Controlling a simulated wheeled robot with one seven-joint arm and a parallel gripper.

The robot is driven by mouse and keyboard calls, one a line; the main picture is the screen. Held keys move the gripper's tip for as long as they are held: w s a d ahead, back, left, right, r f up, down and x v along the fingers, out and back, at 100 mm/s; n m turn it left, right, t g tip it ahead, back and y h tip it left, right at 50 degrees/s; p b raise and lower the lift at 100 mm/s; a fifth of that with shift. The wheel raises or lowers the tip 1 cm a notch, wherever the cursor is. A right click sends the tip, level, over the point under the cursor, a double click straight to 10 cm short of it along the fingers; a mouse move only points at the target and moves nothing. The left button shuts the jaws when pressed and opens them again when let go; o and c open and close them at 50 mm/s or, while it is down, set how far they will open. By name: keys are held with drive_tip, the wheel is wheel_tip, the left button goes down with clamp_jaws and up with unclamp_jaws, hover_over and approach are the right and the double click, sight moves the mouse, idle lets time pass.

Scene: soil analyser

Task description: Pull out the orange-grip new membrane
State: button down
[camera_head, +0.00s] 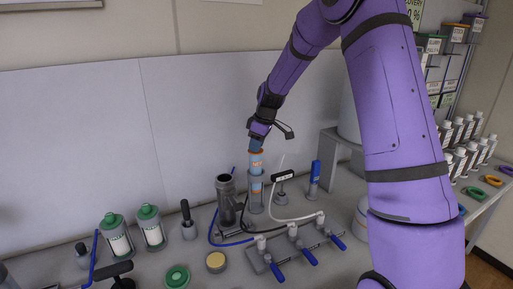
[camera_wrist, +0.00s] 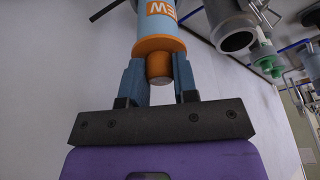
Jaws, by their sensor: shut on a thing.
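The new membrane (camera_head: 256,164) is a light blue cylinder with an orange label and an orange grip end. It stands upright, with its lower part inside a grey clear-looking holder tube (camera_head: 256,196). My gripper (camera_head: 257,146) is above it, pointing down, at its top end. In the wrist view my gripper (camera_wrist: 160,78) has its two blue fingers on either side of the orange grip (camera_wrist: 158,45), shut on it. The membrane body (camera_wrist: 162,13) with part of the label "NEW" runs out of the top of that view.
A dark open cylinder (camera_head: 225,200) stands just left of the holder. A valve block with blue handles (camera_head: 292,250) and hoses lies in front. Two green-capped jars (camera_head: 118,236) are at left. The wall is close behind.

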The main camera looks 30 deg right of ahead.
wheel_tip(320, 180, up, 13)
idle(2.5)
drive_tip(key=shift+f, duration=0.1)
